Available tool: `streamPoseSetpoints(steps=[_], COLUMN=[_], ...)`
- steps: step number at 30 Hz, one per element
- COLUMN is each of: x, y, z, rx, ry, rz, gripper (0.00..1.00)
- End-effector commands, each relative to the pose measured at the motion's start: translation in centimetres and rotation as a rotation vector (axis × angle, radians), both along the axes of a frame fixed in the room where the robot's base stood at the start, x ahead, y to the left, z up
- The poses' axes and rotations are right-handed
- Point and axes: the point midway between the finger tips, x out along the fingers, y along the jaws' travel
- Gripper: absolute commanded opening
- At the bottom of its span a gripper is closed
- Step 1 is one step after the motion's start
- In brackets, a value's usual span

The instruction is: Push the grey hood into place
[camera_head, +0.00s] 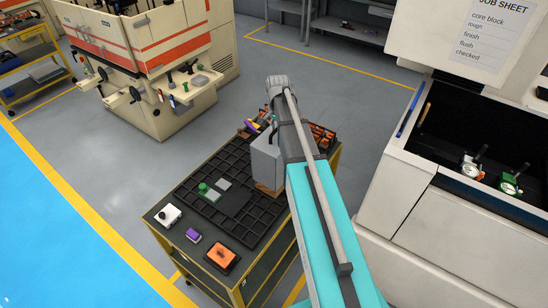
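A light grey box-shaped hood (264,160) stands upright at the right side of the trolley top, in the head view. A brown piece (268,188) shows at its foot. My arm crosses in front of the hood's right side and hides part of it. My gripper is hidden behind my arm, so I cannot see its fingers or whether it touches the hood.
The trolley (240,277) has a black gridded tray (245,225) with green and grey pieces. A white item (168,214), a purple block (193,235) and an orange block (221,256) lie along its front. A cream machine (395,195) stands close at right.

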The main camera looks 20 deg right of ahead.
Motion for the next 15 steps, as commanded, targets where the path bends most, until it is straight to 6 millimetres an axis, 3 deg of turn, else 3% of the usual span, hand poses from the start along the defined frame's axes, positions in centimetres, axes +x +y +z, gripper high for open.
streamPoseSetpoints(steps=[1, 6, 15], x=[0.00, -0.01, -0.05], y=[-0.01, -0.02, -0.05], z=[0.00, 0.00, 0.00], rx=[0.000, 0.000, -0.001], ry=[0.000, 0.000, 0.001], rz=[0.000, 0.000, -0.001], gripper=[0.30, 0.00, 0.00])
